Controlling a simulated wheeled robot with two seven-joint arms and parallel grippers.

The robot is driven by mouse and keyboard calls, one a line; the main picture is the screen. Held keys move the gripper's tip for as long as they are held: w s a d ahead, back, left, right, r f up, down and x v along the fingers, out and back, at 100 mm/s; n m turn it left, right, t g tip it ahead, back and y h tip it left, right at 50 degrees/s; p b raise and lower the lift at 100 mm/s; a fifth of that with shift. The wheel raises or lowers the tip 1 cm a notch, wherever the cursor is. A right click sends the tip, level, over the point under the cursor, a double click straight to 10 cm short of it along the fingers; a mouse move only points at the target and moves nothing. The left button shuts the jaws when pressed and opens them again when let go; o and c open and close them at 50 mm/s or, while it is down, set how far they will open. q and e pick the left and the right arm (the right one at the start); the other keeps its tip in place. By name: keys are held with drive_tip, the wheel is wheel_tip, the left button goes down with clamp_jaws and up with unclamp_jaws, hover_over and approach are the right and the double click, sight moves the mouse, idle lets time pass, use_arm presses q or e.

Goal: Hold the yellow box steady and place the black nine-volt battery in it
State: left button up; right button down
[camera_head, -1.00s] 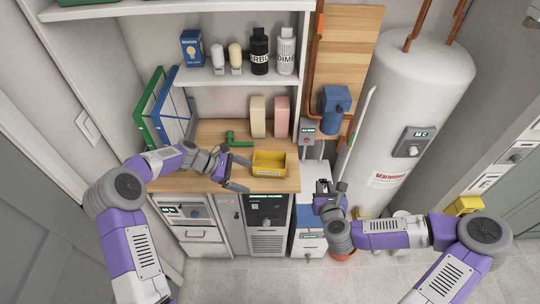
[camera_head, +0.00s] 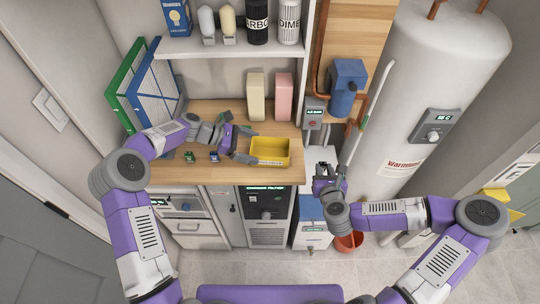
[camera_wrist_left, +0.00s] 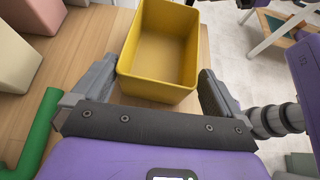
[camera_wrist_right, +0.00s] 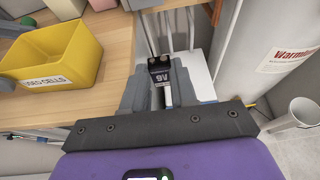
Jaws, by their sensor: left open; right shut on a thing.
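The yellow box (camera_head: 283,163), labelled "USED CELLS" in the right wrist view (camera_wrist_right: 45,82), stands upright on the wooden counter and looks empty inside. My left gripper (camera_head: 243,146) is open at the box's left end. In the left wrist view its fingers (camera_wrist_left: 155,88) lie on either side of the near end of the yellow box (camera_wrist_left: 158,88), with no clear contact. My right gripper (camera_head: 326,176) is shut on the black nine-volt battery (camera_wrist_right: 160,72), marked "9V". It holds the battery right of the counter's edge, apart from the box.
A green pipe (camera_wrist_left: 38,140) lies near my left gripper. A white water heater (camera_head: 430,80) stands at the right.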

sight(267, 151)
use_arm(q)
drive_tip(key=shift+b+x, duration=0.55)
drive_tip(key=shift+x, duration=2.45)
drive_tip(key=shift+w, duration=0.1)
drive_tip(key=c, duration=0.4)
